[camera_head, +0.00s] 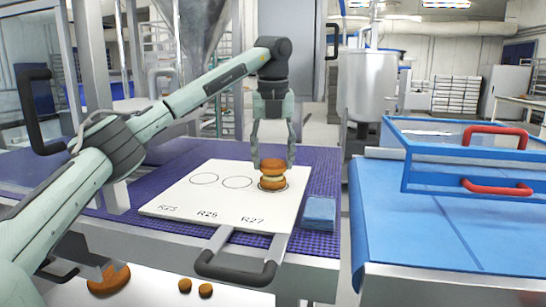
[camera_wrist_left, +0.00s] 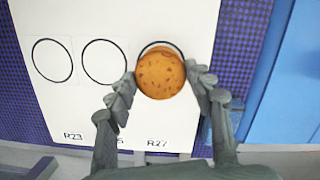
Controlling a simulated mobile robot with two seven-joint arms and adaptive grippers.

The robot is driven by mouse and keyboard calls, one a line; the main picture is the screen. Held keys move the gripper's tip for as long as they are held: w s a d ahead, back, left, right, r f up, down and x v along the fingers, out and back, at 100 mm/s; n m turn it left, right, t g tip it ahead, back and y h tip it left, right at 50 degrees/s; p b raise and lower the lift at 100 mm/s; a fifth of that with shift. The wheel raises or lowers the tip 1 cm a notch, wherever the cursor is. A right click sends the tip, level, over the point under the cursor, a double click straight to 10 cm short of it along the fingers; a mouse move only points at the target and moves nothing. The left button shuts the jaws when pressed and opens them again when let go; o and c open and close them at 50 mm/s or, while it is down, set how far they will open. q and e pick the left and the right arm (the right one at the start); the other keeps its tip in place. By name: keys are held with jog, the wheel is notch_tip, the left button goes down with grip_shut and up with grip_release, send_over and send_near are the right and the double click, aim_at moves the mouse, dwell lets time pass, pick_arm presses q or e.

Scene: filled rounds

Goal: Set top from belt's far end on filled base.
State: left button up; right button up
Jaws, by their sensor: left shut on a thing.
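A golden-brown top round (camera_head: 273,163) is between the fingers of my left gripper (camera_head: 274,158), which is shut on it. It also shows in the wrist view as a speckled round (camera_wrist_left: 160,73) between both fingers (camera_wrist_left: 168,88). Directly below it in the head view is a base round (camera_head: 272,184) with a paler layer above it, on the R27 circle of the white board (camera_head: 190,215). I cannot tell whether the top touches the filling. In the wrist view the top hides the base. My right gripper is not in view.
The board lies on the purple belt (camera_head: 320,170), with a dark handle (camera_head: 235,270) at its front. Its R23 and R25 circles are empty. A blue block (camera_head: 319,212) sits right of it. Brown pieces (camera_head: 205,290) lie below. A blue rail (camera_head: 435,185) with red handles stands right.

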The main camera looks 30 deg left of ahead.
pick_arm(q)
jog(key=shift+f, duration=0.45)
jog(key=o, duration=0.9)
jog(key=shift+c, duration=0.2)
jog(key=shift+o, duration=0.4)
jog(key=o, duration=0.4)
jog(key=shift+r, duration=0.1)
jog(key=shift+r, duration=3.4)
